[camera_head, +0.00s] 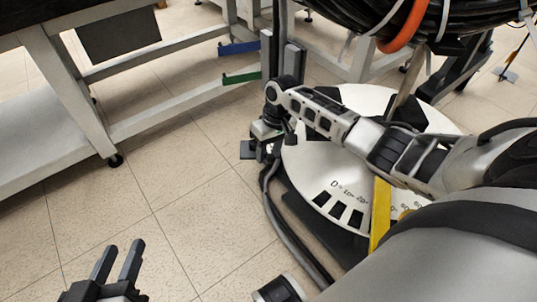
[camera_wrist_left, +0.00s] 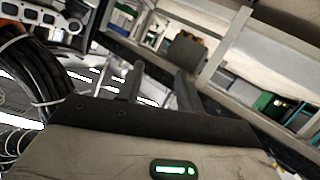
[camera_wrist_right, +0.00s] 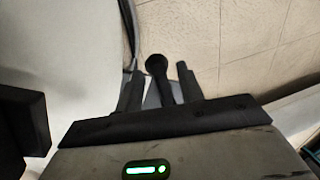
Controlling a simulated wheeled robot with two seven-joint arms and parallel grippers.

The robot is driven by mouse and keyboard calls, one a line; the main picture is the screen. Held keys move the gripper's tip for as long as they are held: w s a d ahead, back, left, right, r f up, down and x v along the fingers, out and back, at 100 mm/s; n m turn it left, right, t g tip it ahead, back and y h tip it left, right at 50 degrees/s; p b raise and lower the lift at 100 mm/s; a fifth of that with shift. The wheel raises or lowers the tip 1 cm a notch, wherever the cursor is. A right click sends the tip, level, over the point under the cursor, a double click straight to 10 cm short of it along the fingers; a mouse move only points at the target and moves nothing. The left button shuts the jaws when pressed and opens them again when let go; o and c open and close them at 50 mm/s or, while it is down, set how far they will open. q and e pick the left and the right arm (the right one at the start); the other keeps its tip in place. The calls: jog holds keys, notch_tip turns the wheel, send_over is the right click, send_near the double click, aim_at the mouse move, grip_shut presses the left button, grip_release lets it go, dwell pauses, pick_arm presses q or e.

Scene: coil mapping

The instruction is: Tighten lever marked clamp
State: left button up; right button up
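A black lever with a round knob (camera_wrist_right: 156,65) shows in the right wrist view, between the two fingers of my right gripper (camera_wrist_right: 160,78). The fingers stand apart, with a visible gap on each side of the lever. In the head view my right arm reaches over the white round disc (camera_head: 300,165) to the dark clamp hardware (camera_head: 262,130) at its left edge; the fingertips and lever are hard to make out there. No clamp marking is readable. My left gripper (camera_head: 118,258) is open and empty at the bottom left, away from the disc, and also shows in the left wrist view (camera_wrist_left: 160,82).
A coil of black cable (camera_head: 370,12) with an orange band hangs above the disc. A yellow bar (camera_head: 381,215) crosses the disc's front. A grey wheeled bench frame (camera_head: 70,100) stands at the left. The tiled floor (camera_head: 190,210) between is clear.

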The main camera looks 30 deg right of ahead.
jog(key=shift+f, duration=0.15)
grip_shut()
